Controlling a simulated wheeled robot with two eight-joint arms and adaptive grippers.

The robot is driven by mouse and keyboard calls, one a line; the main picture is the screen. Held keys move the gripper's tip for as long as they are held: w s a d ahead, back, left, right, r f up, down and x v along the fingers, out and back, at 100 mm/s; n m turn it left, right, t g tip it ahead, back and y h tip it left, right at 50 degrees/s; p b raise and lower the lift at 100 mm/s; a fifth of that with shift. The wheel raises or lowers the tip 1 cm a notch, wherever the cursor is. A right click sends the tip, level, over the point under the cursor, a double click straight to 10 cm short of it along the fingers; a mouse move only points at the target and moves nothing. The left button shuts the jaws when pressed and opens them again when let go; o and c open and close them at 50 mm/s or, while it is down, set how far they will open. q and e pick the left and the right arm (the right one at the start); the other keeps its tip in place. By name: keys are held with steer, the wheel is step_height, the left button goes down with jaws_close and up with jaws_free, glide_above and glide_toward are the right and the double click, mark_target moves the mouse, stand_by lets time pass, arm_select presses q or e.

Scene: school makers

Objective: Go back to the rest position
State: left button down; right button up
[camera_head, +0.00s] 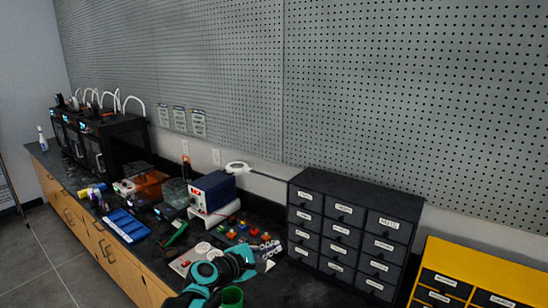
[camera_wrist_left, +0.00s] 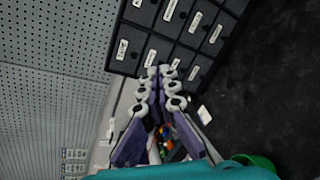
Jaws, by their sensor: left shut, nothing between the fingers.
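My left gripper (camera_head: 270,256) reaches in from the bottom of the head view on its teal and black arm, over the dark counter (camera_head: 150,250). In the left wrist view its fingers (camera_wrist_left: 165,72) are together, with nothing between the tips. They point toward the front of the black drawer cabinet (camera_head: 350,195), whose labelled drawers also show in the wrist view (camera_wrist_left: 190,30). A gap between fingers and cabinet is hard to judge. My right gripper is not in view.
Small coloured parts (camera_head: 238,232) lie behind the gripper. A blue and white device (camera_head: 213,192), a blue tray (camera_head: 125,226) and black printers (camera_head: 100,140) stand farther left. A yellow drawer cabinet (camera_head: 470,262) is at right. A green round object (camera_head: 232,297) is at the bottom edge.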

arm_select(q)
steer(key=s+a+f+m+g+y, duration=0.1)
steer(key=s+a+f+m+y, duration=0.2)
steer(key=s, duration=0.7)
steer(key=s+a+f+m+g+y, duration=0.2)
steer(key=s+a+f+m+y, duration=0.1)
steer(key=s+a+m, duration=0.5)
steer(key=s+a+f+m+g+y, duration=0.1)
steer(key=s+a+f+m+y, duration=0.2)
steer(key=s, duration=0.9)
steer(key=a+f+m, duration=0.1)
steer(key=a+m, duration=0.2)
steer(key=shift+a+f+y, duration=0.25)
steer(key=shift+f+y, duration=0.05)
